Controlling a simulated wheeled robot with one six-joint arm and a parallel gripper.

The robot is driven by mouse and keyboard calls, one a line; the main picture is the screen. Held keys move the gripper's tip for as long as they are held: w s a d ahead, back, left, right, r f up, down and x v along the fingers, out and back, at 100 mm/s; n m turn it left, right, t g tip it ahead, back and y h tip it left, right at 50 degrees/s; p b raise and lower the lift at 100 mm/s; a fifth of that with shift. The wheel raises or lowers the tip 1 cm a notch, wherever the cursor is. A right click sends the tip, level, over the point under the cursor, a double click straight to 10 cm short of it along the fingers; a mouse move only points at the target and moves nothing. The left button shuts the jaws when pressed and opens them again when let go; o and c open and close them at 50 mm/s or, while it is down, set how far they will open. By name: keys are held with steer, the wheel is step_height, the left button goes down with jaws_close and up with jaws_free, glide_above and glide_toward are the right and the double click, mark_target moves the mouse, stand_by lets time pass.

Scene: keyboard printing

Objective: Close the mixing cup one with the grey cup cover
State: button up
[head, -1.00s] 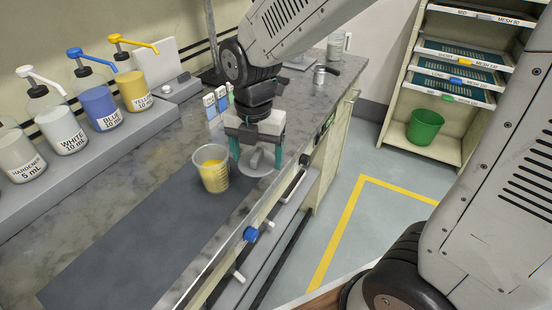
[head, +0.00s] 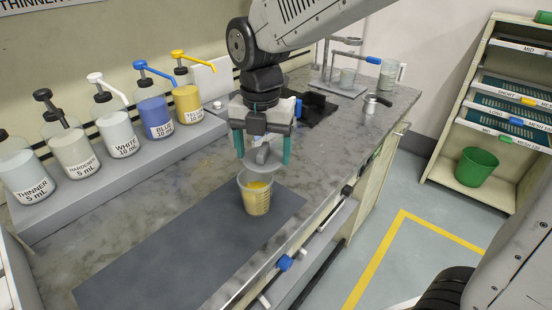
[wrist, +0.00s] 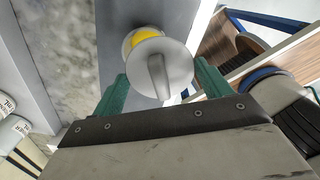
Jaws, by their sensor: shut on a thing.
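The mixing cup (head: 256,196) is clear plastic with yellow liquid inside. It stands upright on the dark grey mat on the counter. My gripper (head: 262,150) is shut on the grey cup cover (head: 259,168), its teal fingers on either side of the cover's upright handle. The cover is just above the cup, toward the back of its rim; whether it touches the rim I cannot tell. In the wrist view the cover (wrist: 150,62) hides most of the cup, and yellow liquid (wrist: 143,36) shows past its far edge.
Several pump bottles (head: 122,128) stand on a grey ledge along the wall. A metal stand (head: 340,75) and a small metal pot (head: 374,104) are at the far end of the counter. The dark mat (head: 170,255) is clear left of the cup.

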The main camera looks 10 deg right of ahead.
mark_target(254, 155)
steer(key=shift+w+a+r+n, duration=0.3)
steer(key=shift+w+a+r, duration=0.4)
steer(key=shift+r, duration=0.05)
steer(key=shift+a, duration=0.2)
steer(key=shift+f, duration=0.1)
steer(key=shift+f, duration=2.4)
steer(key=shift+f, duration=0.55)
steer(key=shift+f, duration=0.45)
steer(key=o, duration=1)
steer(key=shift+r, duration=3)
